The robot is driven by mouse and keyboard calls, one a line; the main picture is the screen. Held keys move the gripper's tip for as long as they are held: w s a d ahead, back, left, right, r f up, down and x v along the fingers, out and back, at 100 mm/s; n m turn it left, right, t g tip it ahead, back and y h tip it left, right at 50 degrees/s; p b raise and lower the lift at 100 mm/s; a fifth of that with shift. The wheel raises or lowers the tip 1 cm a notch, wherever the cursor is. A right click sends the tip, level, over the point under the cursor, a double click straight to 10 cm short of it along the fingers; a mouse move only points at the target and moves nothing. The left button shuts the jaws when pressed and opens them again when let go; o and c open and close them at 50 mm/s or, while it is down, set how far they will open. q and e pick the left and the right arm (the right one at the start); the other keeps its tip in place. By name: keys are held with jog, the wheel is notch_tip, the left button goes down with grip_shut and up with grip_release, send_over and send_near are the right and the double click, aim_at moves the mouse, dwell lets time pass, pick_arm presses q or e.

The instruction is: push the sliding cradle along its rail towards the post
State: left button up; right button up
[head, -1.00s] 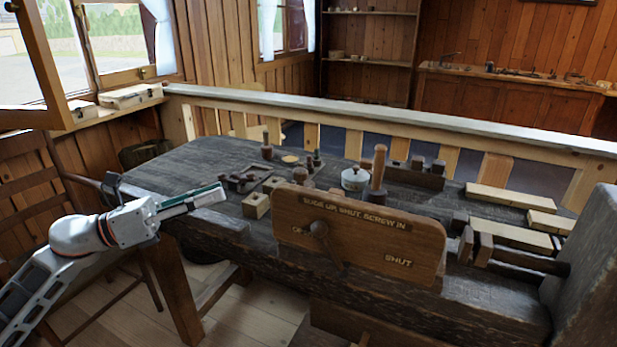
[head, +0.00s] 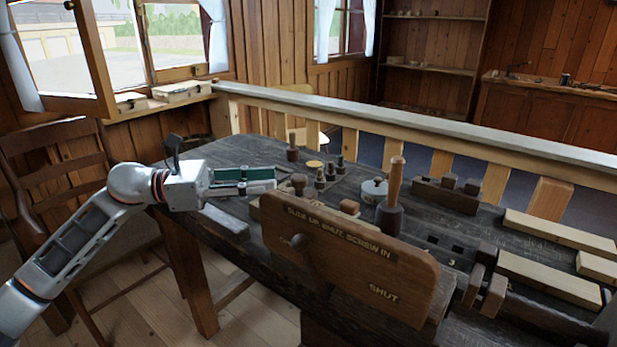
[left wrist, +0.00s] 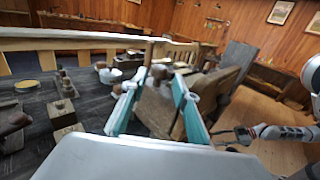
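A long dark wooden bar (head: 446,196) with two small blocks (head: 461,184) on top lies at the back of the bench. It may be the rail with the cradle, but I cannot tell surely. A tall turned peg (head: 393,196) with a dark base stands left of it and may be the post. My left gripper (head: 245,181) is over the bench's left part, well left of these, with its green-padded fingers apart and empty. They also show apart in the left wrist view (left wrist: 160,105). My right gripper (left wrist: 236,136) shows small there, its opening unclear.
A wooden board with lettering (head: 345,255) stands upright at the bench front, between my left gripper and the right side. Small turned pieces (head: 325,172) and a white lidded pot (head: 374,190) stand behind it. Pale planks (head: 548,278) lie at the right. A railing runs behind.

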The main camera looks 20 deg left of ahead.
aim_at(300, 177)
pick_arm(q)
jog(key=x, duration=0.7)
jog(key=shift+w+d+p, duration=0.15)
jog(key=shift+d+p, duration=0.15)
jog(key=shift+p, duration=0.05)
grip_shut()
